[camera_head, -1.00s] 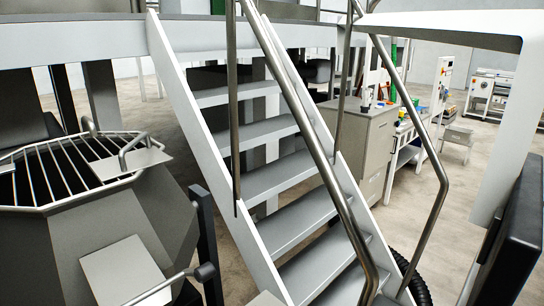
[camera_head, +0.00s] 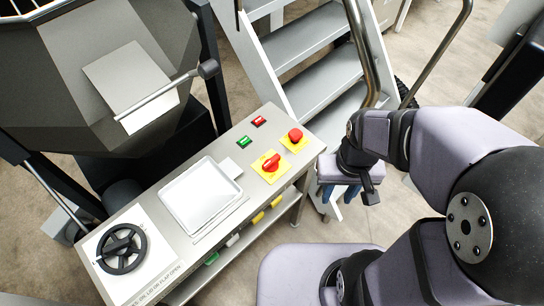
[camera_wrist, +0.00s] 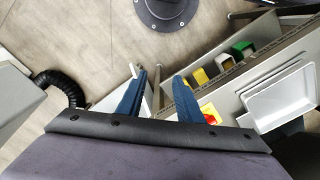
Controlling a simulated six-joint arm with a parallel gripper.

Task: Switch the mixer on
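A steel control table (camera_head: 140,217) carries a red rotary switch (camera_head: 271,162) on a yellow plate and a red mushroom button (camera_head: 295,135) on another yellow plate. A green button (camera_head: 244,142) and a red button (camera_head: 258,121) lie behind them. A grey tub (camera_head: 90,85), likely the mixer, stands behind the table. My gripper (camera_head: 338,195) hangs just right of the table's right end, apart from the controls. Its blue fingers point down and are spread and empty in the wrist view (camera_wrist: 159,80). A red and yellow control (camera_wrist: 210,113) shows partly beside the right finger.
A white tray (camera_head: 200,195) and a black handwheel (camera_head: 122,248) are on the table. Several coloured blocks (camera_wrist: 220,62) sit on the lower shelf. Metal stairs (camera_head: 320,85) with a handrail (camera_head: 357,50) rise behind my gripper. A lever (camera_head: 165,90) juts from the tub.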

